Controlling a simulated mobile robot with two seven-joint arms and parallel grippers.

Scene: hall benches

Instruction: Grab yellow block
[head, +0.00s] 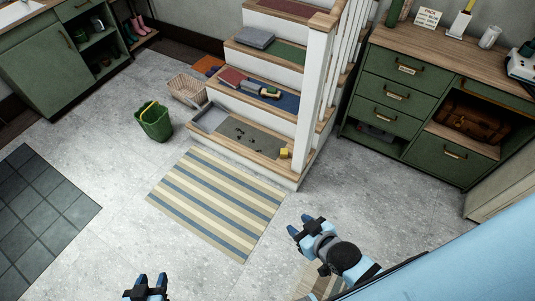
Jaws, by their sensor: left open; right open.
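The small yellow block (284,153) sits on the lowest stair step (262,158), at its right end near the post. My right gripper (302,228) is open and empty, in front of the stairs and apart from the block, lower in the picture. My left gripper (148,284) is open and empty at the bottom edge, far from the block, beyond the striped rug's near side.
A striped rug (217,202) lies before the stairs. A green bucket (155,123) and a wicker basket (186,89) stand left of the steps. A green cabinet (390,95) stands right; floor between is clear.

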